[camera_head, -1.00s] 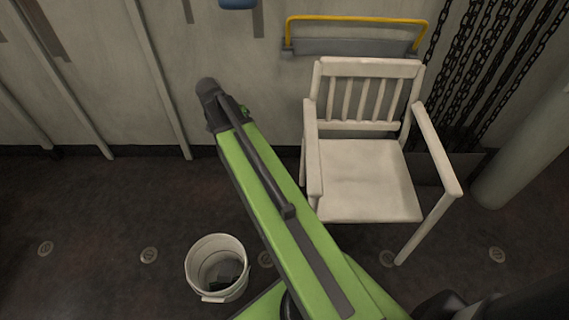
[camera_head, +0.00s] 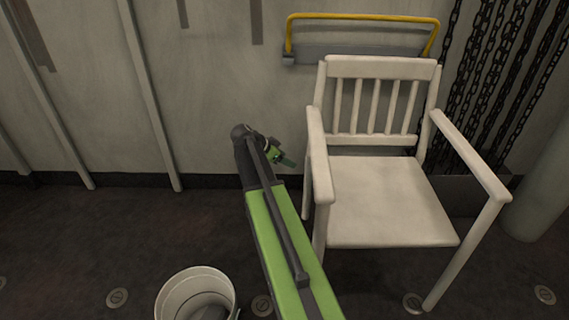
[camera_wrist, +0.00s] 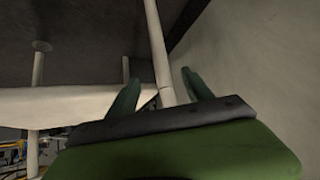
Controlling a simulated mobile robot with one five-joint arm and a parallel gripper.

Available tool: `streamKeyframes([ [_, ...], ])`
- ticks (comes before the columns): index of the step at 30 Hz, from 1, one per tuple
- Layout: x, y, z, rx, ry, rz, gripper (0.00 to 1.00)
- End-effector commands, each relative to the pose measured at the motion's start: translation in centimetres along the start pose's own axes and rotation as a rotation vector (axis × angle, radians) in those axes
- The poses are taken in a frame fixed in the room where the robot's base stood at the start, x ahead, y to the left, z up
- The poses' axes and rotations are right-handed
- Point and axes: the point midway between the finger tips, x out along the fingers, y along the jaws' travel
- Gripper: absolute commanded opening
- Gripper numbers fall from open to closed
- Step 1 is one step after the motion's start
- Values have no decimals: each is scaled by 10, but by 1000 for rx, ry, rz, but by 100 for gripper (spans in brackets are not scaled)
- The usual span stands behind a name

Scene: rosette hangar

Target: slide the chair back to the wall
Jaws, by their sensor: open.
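The white chair (camera_head: 388,205), with armrests and a slatted back, stands upright on the dark floor, facing away from the wall (camera_head: 215,70). Its back is close to the wall; the exact gap is hidden. My gripper (camera_head: 284,159) is beside the chair's left side in the head view, near the rear left leg. In the wrist view my gripper (camera_wrist: 158,88) is open, with two green fingers apart. A pale chair leg (camera_wrist: 155,40) runs between the fingers in that picture. I cannot tell whether they touch it.
A white bucket (camera_head: 168,300) stands on the floor at lower left. Dark chains (camera_head: 485,90) hang right of the chair, beside a thick pale column (camera_head: 541,195). A yellow rail (camera_head: 360,17) is on the wall above the chair.

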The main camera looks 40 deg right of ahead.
Motion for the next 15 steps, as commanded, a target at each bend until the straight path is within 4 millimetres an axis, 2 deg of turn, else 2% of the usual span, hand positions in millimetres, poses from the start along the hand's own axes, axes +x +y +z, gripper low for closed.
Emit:
streamKeyframes([
  [5,8,0,2,0,-1,1,59],
  [8,23,0,4,0,-1,0,59],
  [15,73,0,5,1,-1,1,59],
])
